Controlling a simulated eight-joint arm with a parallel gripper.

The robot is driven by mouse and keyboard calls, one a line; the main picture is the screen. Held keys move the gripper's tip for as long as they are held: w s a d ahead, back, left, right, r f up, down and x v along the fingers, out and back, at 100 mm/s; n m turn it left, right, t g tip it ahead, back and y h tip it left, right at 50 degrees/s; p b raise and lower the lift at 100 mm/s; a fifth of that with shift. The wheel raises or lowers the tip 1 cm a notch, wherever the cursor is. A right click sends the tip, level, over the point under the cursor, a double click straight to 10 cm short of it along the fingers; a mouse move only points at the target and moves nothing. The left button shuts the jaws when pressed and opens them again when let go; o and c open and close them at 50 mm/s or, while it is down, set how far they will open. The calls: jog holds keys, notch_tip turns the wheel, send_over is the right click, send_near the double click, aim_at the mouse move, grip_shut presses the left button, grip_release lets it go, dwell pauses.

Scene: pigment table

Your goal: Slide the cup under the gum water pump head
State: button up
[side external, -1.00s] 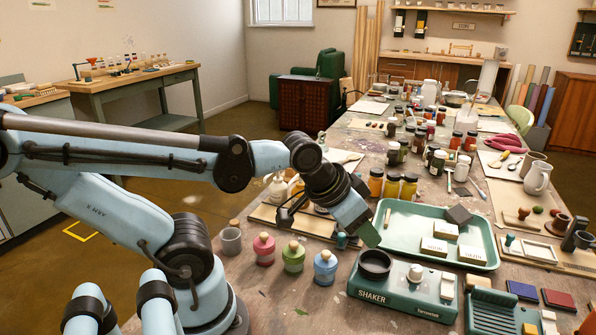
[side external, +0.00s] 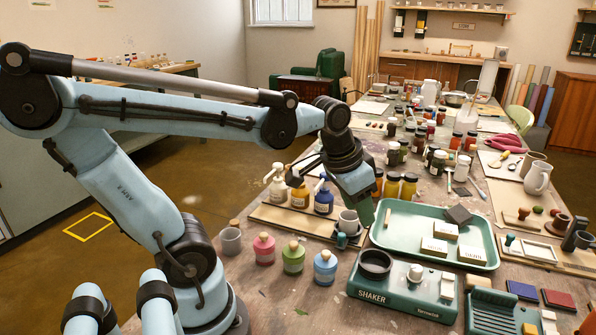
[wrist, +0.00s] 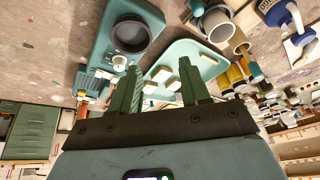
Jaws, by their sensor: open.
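A small pale cup (side external: 348,222) stands at the right end of the pump board, partly hidden by my gripper in the side view. A pale cup also shows at the top of the wrist view (wrist: 217,26). Three pump bottles stand on the board: white (side external: 278,190), amber (side external: 299,196) and blue (side external: 323,201). Their labels are too small to read, so I cannot tell which holds gum water. My gripper (side external: 366,213) is above and just right of the cup. In the wrist view its green fingers (wrist: 160,78) are apart, with nothing held.
The green shaker (side external: 405,290) with its black ring is in front of my gripper. A green tray (side external: 400,225) holding pale blocks lies to the right. Yellow jars (side external: 409,187) stand behind.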

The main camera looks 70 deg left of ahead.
aim_at(342, 234)
jog(key=w+a+g, duration=0.2)
jog(key=a+g, duration=0.2)
jog(key=a, duration=0.4)
jog(key=shift+h, duration=0.3)
jog(key=shift+d+f, duration=0.15)
jog(key=shift+f, duration=5.65)
jog(key=shift+c, duration=0.4)
grip_shut()
